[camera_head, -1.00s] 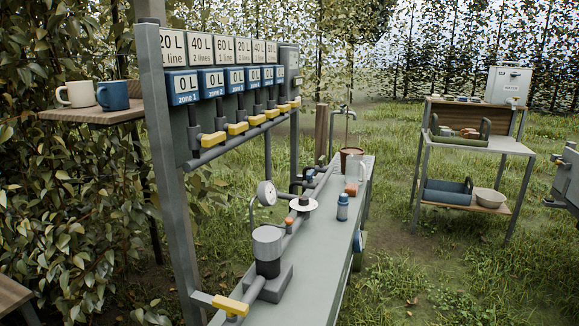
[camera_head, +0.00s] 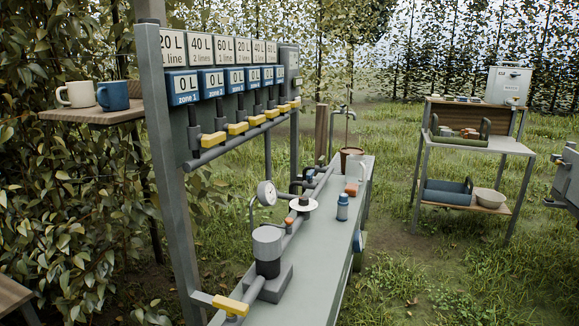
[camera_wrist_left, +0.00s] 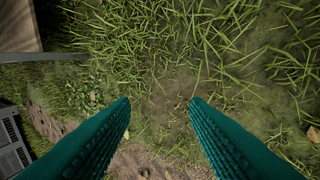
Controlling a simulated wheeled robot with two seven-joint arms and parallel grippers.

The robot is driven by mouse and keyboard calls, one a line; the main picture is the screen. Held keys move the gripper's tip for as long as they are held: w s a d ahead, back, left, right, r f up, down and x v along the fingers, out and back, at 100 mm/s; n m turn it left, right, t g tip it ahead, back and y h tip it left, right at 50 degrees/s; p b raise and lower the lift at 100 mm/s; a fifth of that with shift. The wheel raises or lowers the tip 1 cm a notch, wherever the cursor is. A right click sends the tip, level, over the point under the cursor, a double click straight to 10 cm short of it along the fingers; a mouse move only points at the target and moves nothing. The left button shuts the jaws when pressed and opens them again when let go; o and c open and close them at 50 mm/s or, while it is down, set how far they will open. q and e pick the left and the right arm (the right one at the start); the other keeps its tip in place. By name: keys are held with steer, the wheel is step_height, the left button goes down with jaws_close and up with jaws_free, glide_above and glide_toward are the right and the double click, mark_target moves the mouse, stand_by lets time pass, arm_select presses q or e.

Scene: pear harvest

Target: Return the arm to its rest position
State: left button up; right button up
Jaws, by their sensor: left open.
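My left gripper (camera_wrist_left: 158,108) shows in the left wrist view as two teal ribbed fingers, spread apart with nothing between them. Grass and bare soil lie below it. Neither arm and neither gripper shows in the head view. My right gripper is in no view.
A grey bench (camera_head: 322,245) carries a pump, a gauge (camera_head: 267,193) and a blue bottle (camera_head: 342,207). Yellow-handled valves sit under the zone counters (camera_head: 225,80). Two mugs stand on a shelf (camera_head: 85,113) at left. A rack (camera_head: 487,145) stands at right. Grass between is clear.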

arm_select(q)
steer(key=s+d+f+n+h, duration=0.15)
steer(key=d+f, duration=0.25)
steer(key=d, duration=1.2)
steer(key=s+d+f+h, duration=0.1)
steer(key=d+f+h, duration=0.25)
steer(key=d, duration=1.25)
step_height(320, 180, up, 6)
steer(key=d+p, duration=0.1)
steer(key=p, duration=0.5)
steer(key=shift+d+r+p, duration=0.2)
steer(key=shift+d+p, duration=0.05)
steer(key=shift+p, duration=0.1)
